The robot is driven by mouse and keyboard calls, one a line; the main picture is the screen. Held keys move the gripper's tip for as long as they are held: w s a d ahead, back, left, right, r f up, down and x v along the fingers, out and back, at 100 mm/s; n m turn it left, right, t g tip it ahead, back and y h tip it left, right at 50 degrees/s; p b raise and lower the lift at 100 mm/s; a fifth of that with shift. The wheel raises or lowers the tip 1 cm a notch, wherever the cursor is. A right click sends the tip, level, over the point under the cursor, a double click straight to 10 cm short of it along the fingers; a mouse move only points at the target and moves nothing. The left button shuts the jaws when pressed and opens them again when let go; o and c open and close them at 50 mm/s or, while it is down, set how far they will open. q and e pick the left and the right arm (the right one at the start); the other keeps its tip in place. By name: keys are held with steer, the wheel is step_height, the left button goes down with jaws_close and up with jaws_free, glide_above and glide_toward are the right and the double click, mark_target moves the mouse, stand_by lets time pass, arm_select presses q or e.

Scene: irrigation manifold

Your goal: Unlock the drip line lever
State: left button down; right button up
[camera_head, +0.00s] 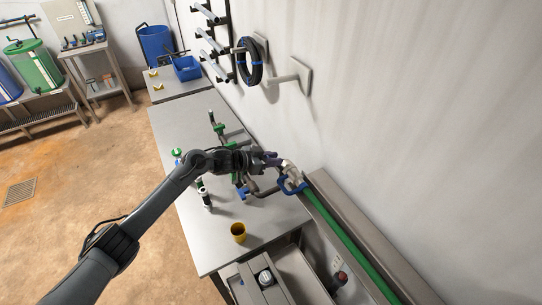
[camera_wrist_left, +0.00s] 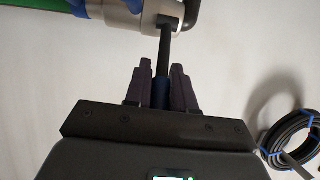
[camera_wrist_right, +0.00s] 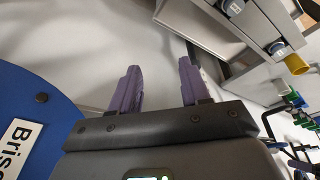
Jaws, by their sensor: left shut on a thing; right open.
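My left gripper (camera_head: 272,159) reaches over the workbench to the pipework by the wall. In the left wrist view its purple fingers (camera_wrist_left: 163,85) are shut on a lever (camera_wrist_left: 165,48), a dark stem with a dark blue grip. The stem runs up to a beige valve body (camera_wrist_left: 130,18) on a green pipe. The beige valve (camera_head: 287,168) also shows in the head view, with a blue part (camera_head: 291,186) beside it. The fingers hide part of the grip. My right gripper (camera_wrist_right: 160,82) is open and empty in its wrist view; it is not visible in the head view.
A black hose coil (camera_head: 250,62) hangs on the wall. A blue surface with a white label (camera_wrist_right: 35,120) is close left of my right gripper. The floor is open at left.

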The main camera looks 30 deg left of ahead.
arm_select(q)
steer(key=shift+w+d+r, duration=0.1)
stand_by(0.3)
steer(key=c, duration=1.2)
jaws_free()
steer(key=shift+w, duration=0.1)
steer(key=shift+c, duration=0.2)
steer(key=shift+o, duration=1)
steer(key=shift+w+d+r, duration=0.1)
steer(key=shift+d, duration=0.05)
steer(key=shift+s+a+r, duration=0.15)
steer(key=shift+s+a, duration=0.35)
steer(key=shift+s, duration=0.1)
steer(key=b+v, duration=0.2)
steer(key=v, duration=0.7)
steer(key=shift+s, duration=0.15)
